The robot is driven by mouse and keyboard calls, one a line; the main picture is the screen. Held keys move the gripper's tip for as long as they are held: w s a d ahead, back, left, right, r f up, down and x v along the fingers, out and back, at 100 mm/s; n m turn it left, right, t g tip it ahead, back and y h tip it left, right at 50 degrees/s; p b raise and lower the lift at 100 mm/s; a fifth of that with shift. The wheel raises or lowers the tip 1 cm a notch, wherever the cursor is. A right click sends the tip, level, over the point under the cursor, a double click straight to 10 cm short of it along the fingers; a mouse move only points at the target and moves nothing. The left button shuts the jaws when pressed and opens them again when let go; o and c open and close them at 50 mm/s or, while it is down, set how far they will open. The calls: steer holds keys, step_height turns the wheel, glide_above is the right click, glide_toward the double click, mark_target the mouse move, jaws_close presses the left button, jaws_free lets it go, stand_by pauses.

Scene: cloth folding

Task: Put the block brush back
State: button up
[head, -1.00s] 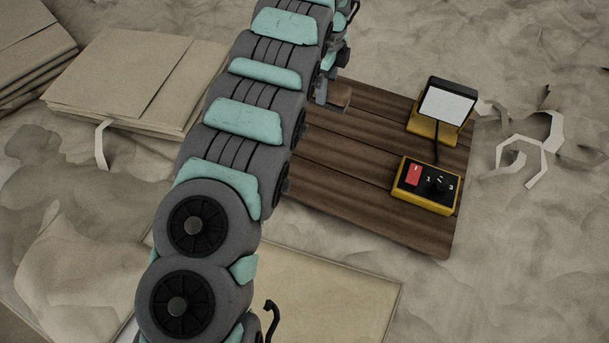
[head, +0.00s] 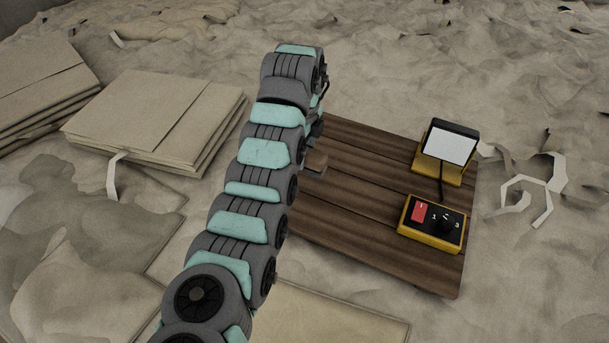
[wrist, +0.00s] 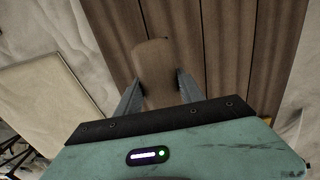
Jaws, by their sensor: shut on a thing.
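The block brush (wrist: 153,62) is a plain brown wooden block in the wrist view. My gripper (wrist: 158,80) is shut on it, with one grey finger on each side. The brush is over or on the dark plank board (wrist: 230,50), near its left side; I cannot tell whether it touches. In the head view the brush (head: 317,162) shows as a small brown block just right of my arm, over the board (head: 370,220). My arm hides most of the gripper there. The bristles are not visible.
A yellow control box (head: 432,218) with a red switch and a lamp (head: 448,145) stand on the board's right side. Folded cloth stacks (head: 160,120) lie left. Cloth strips (head: 530,185) lie right. The board's middle is clear.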

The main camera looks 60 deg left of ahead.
step_height(320, 180, down, 5)
steer(key=shift+s+f+p, duration=0.1)
steer(key=shift+f+p, duration=0.05)
steer(key=shift+p, duration=0.4)
steer(key=shift+f+p, duration=0.5)
steer(key=shift+f, duration=1.85)
steer(key=o, duration=1.3)
steer(key=shift+f, duration=0.1)
step_height(320, 180, up, 11)
steer(key=b, duration=0.2)
steer(key=shift+b, duration=0.3)
steer(key=shift+r, duration=0.65)
